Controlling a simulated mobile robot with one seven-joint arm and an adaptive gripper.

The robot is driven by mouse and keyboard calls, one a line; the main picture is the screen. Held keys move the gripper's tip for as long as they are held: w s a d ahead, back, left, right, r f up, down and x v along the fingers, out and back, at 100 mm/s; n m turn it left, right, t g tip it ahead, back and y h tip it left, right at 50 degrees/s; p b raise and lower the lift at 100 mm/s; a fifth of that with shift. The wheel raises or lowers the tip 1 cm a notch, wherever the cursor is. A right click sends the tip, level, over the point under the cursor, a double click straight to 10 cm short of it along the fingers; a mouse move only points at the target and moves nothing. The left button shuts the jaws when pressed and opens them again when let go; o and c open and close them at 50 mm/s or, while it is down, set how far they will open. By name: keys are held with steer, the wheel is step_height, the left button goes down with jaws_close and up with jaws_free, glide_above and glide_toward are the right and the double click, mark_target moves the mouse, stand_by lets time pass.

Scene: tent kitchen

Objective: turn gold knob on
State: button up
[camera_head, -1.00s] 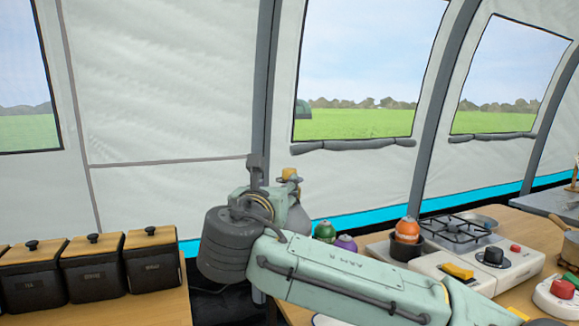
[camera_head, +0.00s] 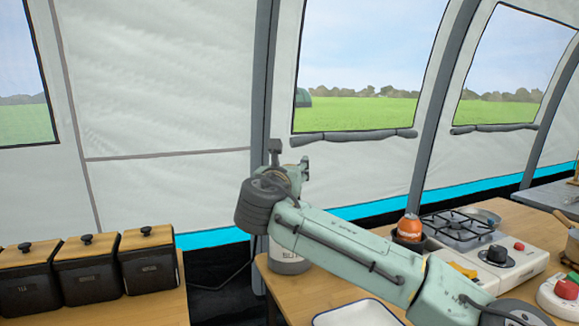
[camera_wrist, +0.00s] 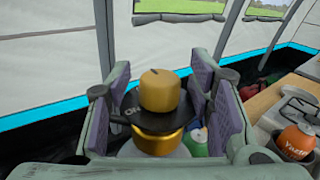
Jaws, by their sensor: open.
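The gold knob (camera_wrist: 160,90) shows in the wrist view as a rounded cap with a dark line on top. Below it are a black disc with white lettering (camera_wrist: 133,108) and a gold collar (camera_wrist: 158,140). My gripper (camera_wrist: 158,82) is open, one purple-padded finger on each side of the knob, with gaps visible. In the head view, my gripper (camera_head: 290,165) is above a pale gas bottle (camera_head: 288,263), mostly hidden by my arm. The knob is hidden there.
A camp stove (camera_head: 490,250) and an orange canister (camera_head: 409,227) stand right. A blue-rimmed white tray (camera_head: 322,320) lies at the front. Black canisters (camera_head: 87,272) stand left. The tent wall (camera_head: 165,90) is behind.

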steer(key=shift+w, duration=0.1)
steer(key=shift+c, duration=0.5)
jaws_close()
